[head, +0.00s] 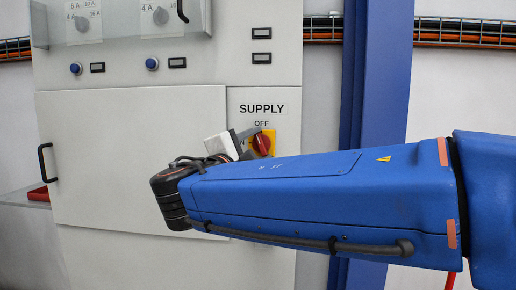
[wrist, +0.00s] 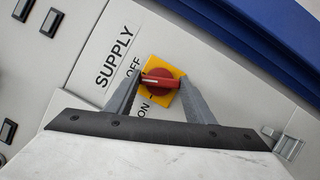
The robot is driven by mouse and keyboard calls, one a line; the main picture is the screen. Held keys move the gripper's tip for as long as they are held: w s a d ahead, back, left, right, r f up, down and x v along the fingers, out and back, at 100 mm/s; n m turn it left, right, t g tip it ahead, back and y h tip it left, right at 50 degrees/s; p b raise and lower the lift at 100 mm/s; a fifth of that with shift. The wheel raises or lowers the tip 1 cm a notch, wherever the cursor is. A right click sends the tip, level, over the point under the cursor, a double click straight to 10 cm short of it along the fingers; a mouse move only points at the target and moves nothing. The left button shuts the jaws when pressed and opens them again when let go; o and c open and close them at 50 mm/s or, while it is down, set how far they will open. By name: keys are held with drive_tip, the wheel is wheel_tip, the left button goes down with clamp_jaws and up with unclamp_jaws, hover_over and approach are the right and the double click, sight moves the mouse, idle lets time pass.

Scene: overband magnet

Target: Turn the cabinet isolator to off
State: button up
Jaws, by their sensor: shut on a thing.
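The cabinet isolator is a red rotary handle (wrist: 163,79) on a yellow plate (wrist: 173,64), beside the SUPPLY, OFF and ON lettering in the wrist view. My gripper (wrist: 161,82) is shut on the handle, with one grey finger at each end. The handle's white mark points between OFF and ON, somewhat nearer OFF. In the head view the red handle (head: 262,144) shows below the OFF label, and my gripper (head: 247,136) reaches it from the left. My arm and gripper hide the lower part of the switch there.
The grey cabinet (head: 130,180) has a large door with a black handle (head: 45,162) at left. Blue push buttons (head: 152,64) sit above. A blue post (head: 379,90) stands right of the cabinet, behind my arm. A small latch (wrist: 288,146) shows at lower right in the wrist view.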

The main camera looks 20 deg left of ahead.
drive_tip(key=shift+m+g, duration=0.7)
drive_tip(key=shift+m, duration=1.2)
drive_tip(key=o, duration=1.1)
drive_tip(key=shift+c, duration=0.2)
drive_tip(key=s+a, duration=0.2)
drive_tip(key=s, duration=1.5)
drive_tip(key=shift+a, duration=0.35)
drive_tip(key=shift+s, duration=0.1)
